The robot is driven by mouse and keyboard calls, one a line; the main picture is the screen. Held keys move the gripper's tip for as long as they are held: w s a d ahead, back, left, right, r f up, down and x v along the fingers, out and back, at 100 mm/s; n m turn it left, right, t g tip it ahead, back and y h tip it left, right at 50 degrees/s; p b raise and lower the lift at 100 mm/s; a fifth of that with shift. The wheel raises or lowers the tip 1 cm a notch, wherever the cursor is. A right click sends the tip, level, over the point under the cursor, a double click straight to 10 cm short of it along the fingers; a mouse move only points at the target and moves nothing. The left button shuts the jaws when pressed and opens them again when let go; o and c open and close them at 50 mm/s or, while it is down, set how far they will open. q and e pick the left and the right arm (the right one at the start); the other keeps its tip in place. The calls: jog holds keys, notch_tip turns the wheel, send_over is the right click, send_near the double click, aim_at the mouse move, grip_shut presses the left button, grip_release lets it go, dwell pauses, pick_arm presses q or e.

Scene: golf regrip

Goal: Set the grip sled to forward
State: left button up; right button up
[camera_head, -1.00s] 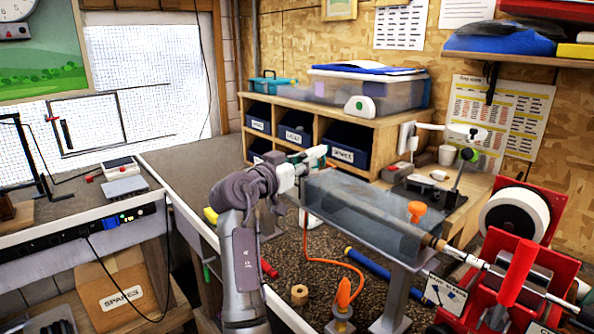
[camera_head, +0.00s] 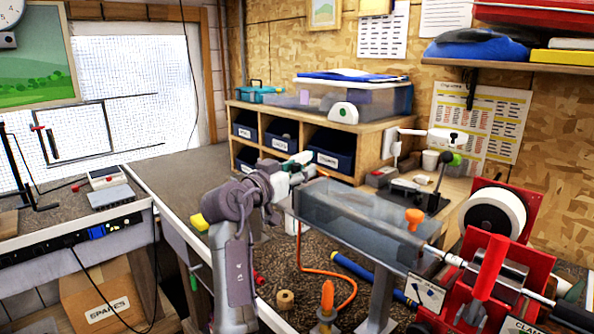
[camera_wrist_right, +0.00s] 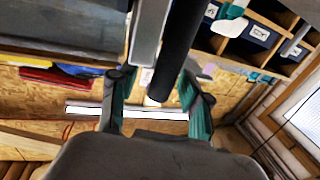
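My right gripper (camera_head: 302,166) is at the near left end of a long, see-through grey trough (camera_head: 350,222). In the right wrist view its two teal fingers (camera_wrist_right: 158,105) are apart. A dark round bar (camera_wrist_right: 182,45) and a pale grey bar (camera_wrist_right: 148,35) reach into the space between them; I cannot tell whether the fingers touch either one. I cannot make out the grip sled for certain, nor its setting. An orange knob (camera_head: 414,217) stands at the trough's far right end. A metal shaft (camera_head: 443,255) runs from there to a red clamp (camera_head: 488,268). My left gripper is out of view.
A cubby shelf with blue bins (camera_head: 331,148) stands behind the trough. An orange hose (camera_head: 328,272) hangs below the trough, near an orange-handled tool (camera_head: 327,297). A bench with a black lever (camera_head: 440,178) is at the right. The grey bench top (camera_head: 190,180) at the left is largely clear.

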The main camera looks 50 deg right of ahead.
jog(key=shift+a, duration=0.1)
jog(key=s+a, duration=0.1)
jog(key=a, duration=1.1)
jog(key=shift+f, duration=0.1)
